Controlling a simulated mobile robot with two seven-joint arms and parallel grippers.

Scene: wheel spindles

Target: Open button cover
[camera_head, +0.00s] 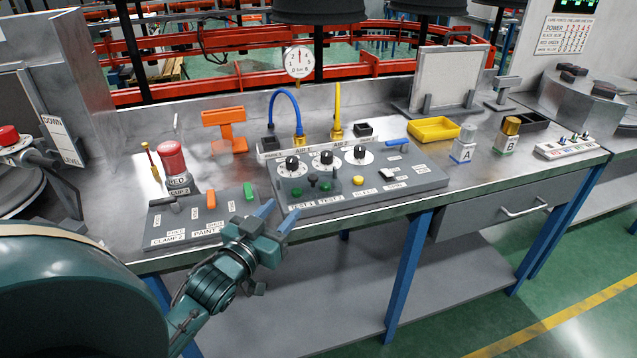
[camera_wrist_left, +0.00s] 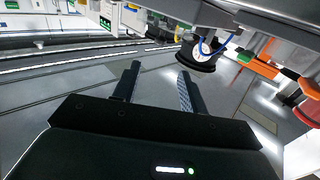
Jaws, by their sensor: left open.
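The grey control panel (camera_head: 415,178) on the bench carries several black dials, a yellow button (camera_head: 358,181) and small green buttons (camera_head: 325,187) with dark frames around them near its front left. I cannot tell for sure which part is the button cover. My left gripper (camera_head: 277,213) is open and empty, with blue fingers, just in front of the panel's front left corner at the bench edge. Its fingers also show in the left wrist view (camera_wrist_left: 159,72), apart with nothing between them. My right gripper is not in view.
A lever panel (camera_head: 222,226) with orange and green levers is left of the control panel. A red lamp-like cylinder (camera_head: 171,158) and an orange stand (camera_head: 226,130) are behind it. Blue and yellow hoses (camera_head: 337,108) rise behind the dials. A yellow tray (camera_head: 433,129) and bottles stand right.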

